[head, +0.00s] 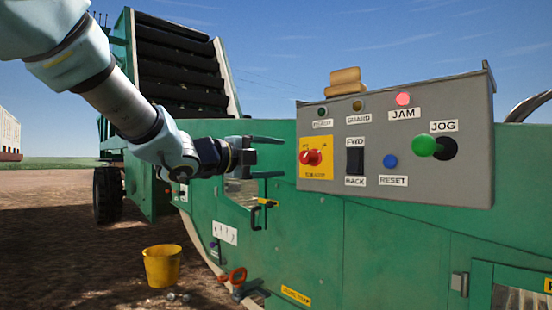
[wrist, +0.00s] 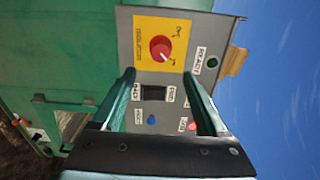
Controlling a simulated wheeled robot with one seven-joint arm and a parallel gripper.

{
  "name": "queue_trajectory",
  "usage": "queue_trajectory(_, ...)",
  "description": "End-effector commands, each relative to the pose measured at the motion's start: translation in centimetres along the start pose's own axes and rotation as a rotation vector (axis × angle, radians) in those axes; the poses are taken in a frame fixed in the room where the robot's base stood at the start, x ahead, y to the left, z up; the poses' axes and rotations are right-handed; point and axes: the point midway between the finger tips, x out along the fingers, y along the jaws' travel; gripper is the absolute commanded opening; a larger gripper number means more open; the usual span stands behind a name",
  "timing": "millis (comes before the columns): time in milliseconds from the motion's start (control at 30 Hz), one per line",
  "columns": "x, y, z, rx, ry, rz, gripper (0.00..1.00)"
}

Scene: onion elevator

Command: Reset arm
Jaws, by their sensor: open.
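My gripper (head: 283,157) is open and empty, its two fingers pointing right toward the left side of the grey control box (head: 440,185). In the wrist view my gripper (wrist: 160,75) has its fingers spread in front of the same box, which appears turned sideways. The red selector knob (head: 311,157) on its yellow plate (wrist: 187,30) is beyond the fingertips. The black FWD/BACK rocker (head: 355,161) and the blue RESET button (head: 390,161) show between the fingers in the wrist view. I cannot tell whether the fingers touch anything.
The JAM lamp (head: 403,98) glows pinkish red; the READY lamp (head: 322,112) looks dark. A green JOG knob (head: 424,146) sits at the box's right. Green machine panels (head: 390,240) stand below. A yellow bucket (head: 162,266) and an orange-handled valve (head: 237,277) are low left.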

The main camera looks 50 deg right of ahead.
Motion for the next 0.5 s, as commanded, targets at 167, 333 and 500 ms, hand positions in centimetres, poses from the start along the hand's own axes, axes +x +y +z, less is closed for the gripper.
queue_trajectory(167,0.0,0.0,0.0,0.0,0.0,0.0,0.76)
queue_trajectory(333,-0.1,0.1,0.2,-0.005,-0.007,0.002,0.76)
queue_trajectory(500,-2.3,1.8,4.5,-0.109,-0.142,0.042,0.76)
